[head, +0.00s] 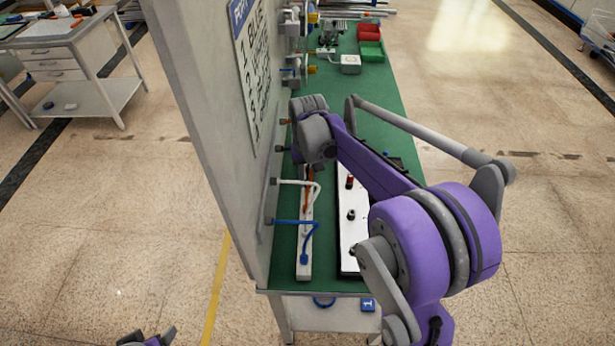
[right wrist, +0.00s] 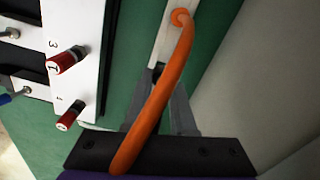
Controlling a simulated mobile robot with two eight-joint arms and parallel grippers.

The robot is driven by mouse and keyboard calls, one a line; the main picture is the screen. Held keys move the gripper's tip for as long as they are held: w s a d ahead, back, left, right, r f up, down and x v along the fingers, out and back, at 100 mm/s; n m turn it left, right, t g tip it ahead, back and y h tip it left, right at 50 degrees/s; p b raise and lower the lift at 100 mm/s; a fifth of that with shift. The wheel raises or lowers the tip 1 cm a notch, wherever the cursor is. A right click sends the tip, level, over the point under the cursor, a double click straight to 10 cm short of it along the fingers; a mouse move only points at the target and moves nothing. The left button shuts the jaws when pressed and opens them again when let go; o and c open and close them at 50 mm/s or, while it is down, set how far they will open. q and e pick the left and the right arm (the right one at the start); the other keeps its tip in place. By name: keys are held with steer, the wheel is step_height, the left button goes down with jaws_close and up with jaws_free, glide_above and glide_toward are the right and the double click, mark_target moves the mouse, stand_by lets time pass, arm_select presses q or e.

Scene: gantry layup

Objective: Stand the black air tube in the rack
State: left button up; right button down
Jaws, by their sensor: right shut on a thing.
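My right gripper (right wrist: 157,76) is shut on a dark piece between its fingertips, which I take for the black air tube (right wrist: 157,70); little of it shows. It is low over the pale rack strip (right wrist: 161,43), also in the head view (head: 304,266). An orange tube (right wrist: 160,100) crosses in front of the gripper in the right wrist view; its far end curls at the strip. In the head view a white tube (head: 294,182) and a blue tube (head: 292,222) arch from the panel to the rack. My left gripper (head: 148,338) is only partly in view at the bottom edge.
The upright grey panel (head: 215,120) with a printed list borders the rack on its left. A white plate (head: 352,235) with red and black fittings lies to its right on the green bench top (head: 385,90). Red and green bins (head: 369,40) stand at the far end.

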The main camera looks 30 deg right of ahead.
mark_target(308, 175)
steer(key=shift+f+b, duration=0.45)
steer(key=shift+f, duration=0.45)
steer(key=c, duration=0.7)
jaws_free()
step_height(308, 175, up, 11)
steer(key=shift+f+p, duration=0.1)
steer(key=shift+p, duration=0.25)
